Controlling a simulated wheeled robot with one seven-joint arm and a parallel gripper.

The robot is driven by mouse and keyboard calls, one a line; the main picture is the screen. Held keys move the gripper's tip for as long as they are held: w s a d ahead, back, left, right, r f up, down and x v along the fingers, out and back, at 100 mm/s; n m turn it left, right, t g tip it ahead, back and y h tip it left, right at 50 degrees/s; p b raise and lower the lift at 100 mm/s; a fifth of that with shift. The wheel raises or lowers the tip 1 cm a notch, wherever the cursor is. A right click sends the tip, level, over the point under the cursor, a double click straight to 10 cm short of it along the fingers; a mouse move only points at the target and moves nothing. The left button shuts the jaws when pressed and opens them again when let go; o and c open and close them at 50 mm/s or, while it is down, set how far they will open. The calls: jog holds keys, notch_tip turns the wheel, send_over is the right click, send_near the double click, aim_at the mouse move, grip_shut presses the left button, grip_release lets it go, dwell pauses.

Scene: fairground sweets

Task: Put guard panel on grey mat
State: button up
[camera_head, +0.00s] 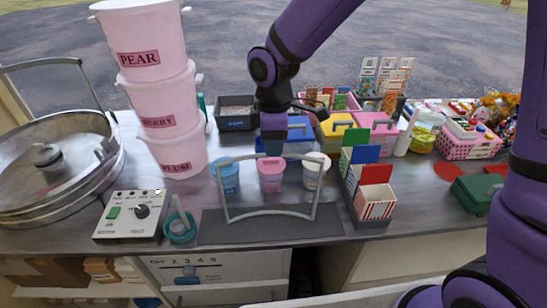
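The guard panel (225,190) looks like a see-through sheet in a light grey frame with curved top and bottom edges. It stands upright over the dark grey mat (270,231), its lower edge seen against the mat; I cannot tell whether it touches. My gripper (273,150) points down right at the middle of the panel's top edge. The fingers are dark and small there, so I cannot tell whether they are shut on the edge or just beside it.
Behind the panel are blue (229,180), pink (271,178) and white (315,173) tubs. A control box (130,217) and a teal cup (180,230) stand left of the mat. Striped boxes (376,204) stand close on its right. Stacked pink buckets (164,100) rise at the left.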

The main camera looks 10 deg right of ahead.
jog(key=shift+r, duration=2.4)
jog(key=shift+d+r, duration=0.15)
jog(key=shift+d, duration=0.05)
jog(key=s+d+r+m+t, duration=0.2)
jog(key=s+d+r+m, duration=0.5)
jog(key=d, duration=0.5)
jog(key=s+d+r+m+t, duration=0.3)
jog(key=s+d+r+m, duration=0.5)
jog(key=s+d+m, duration=0.2)
jog(key=shift+s+d, duration=1.1)
jog(key=shift+s, duration=0.05)
